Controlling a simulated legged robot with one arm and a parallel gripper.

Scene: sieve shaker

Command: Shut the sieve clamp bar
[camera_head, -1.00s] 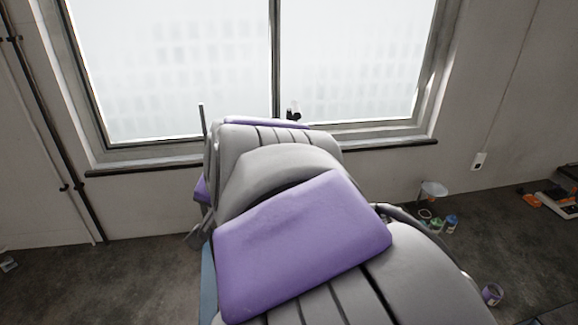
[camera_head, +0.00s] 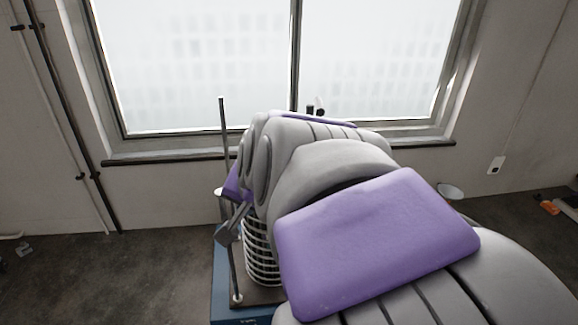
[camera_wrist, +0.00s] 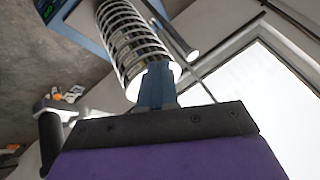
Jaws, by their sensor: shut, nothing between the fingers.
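The sieve stack (camera_head: 262,258) stands on the blue shaker base (camera_head: 228,305), left of my arm in the head view, partly hidden by it. A tall upright rod (camera_head: 226,190) rises at its left. In the wrist view the ringed sieve stack (camera_wrist: 125,35) runs up from my gripper (camera_wrist: 156,68), whose blue fingers are together and empty, overlapping its pale top end. Whether they touch it is unclear. A light bar with a dark cylindrical handle (camera_wrist: 50,140) shows at lower left; it may be the clamp bar. My gripper is not clearly visible in the head view.
A window (camera_head: 370,60) with a sill fills the wall behind the shaker. Floor left of the base (camera_head: 120,270) is mostly clear. A white bowl-like item (camera_head: 450,191) and an orange item (camera_head: 550,207) lie on the right. My arm blocks much of the head view.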

